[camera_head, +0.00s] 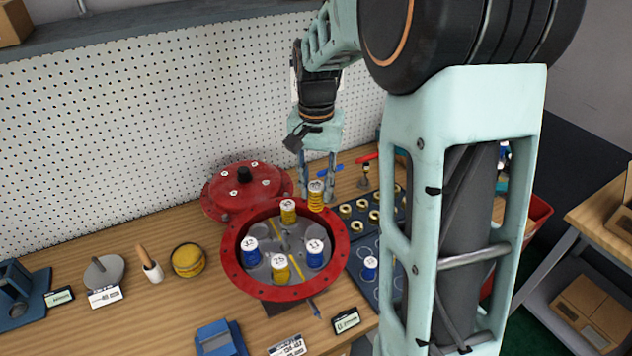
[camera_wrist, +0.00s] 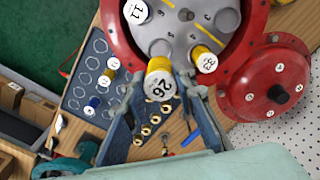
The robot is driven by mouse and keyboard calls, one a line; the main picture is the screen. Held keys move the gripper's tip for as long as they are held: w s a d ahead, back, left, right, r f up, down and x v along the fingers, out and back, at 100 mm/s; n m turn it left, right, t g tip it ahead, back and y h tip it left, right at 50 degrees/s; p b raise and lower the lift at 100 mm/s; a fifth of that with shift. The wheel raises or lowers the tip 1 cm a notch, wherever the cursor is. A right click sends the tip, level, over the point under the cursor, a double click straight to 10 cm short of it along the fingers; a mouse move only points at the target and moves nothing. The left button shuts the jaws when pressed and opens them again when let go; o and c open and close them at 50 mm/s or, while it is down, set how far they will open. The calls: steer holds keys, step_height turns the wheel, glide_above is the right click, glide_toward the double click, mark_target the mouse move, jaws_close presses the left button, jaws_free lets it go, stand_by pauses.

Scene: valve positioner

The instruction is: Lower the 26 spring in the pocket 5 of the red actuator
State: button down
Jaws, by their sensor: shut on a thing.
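The 26 spring (camera_wrist: 160,82) is yellow with a white cap marked 26. My gripper (camera_wrist: 162,92) is shut on it, with one finger on each side. In the head view, the spring (camera_head: 316,198) stands about upright at the back right rim of the red actuator (camera_head: 232,268), above rim height. In the wrist view, the red actuator (camera_wrist: 122,36) lies just beyond the spring, and an empty round pocket (camera_wrist: 160,47) shows right by it. I cannot read that pocket's number. Other capped springs, yellow (camera_head: 288,212) and blue (camera_head: 250,252), stand in the actuator.
The red cover (camera_head: 245,190) lies behind the actuator, near the pegboard. A dark tray (camera_head: 358,240) with rings and a blue spring (camera_head: 370,268) is on the right. A yellow tin (camera_head: 187,260) and a brush cup (camera_head: 152,270) stand left. My arm blocks part of the right side.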

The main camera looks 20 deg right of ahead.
mark_target(316, 208)
steer(key=shift+f+b, duration=2.4)
steer(key=shift+f, duration=0.9)
steer(key=shift+f, duration=0.35)
steer(key=shift+f+b, duration=0.35)
steer(key=shift+b, duration=0.05)
steer(key=shift+f+b, duration=0.7)
steer(key=shift+f, duration=0.3)
steer(key=c, duration=1.5)
jaws_free()
step_height(316, 208, up, 12)
steer(key=shift+r, duration=0.1)
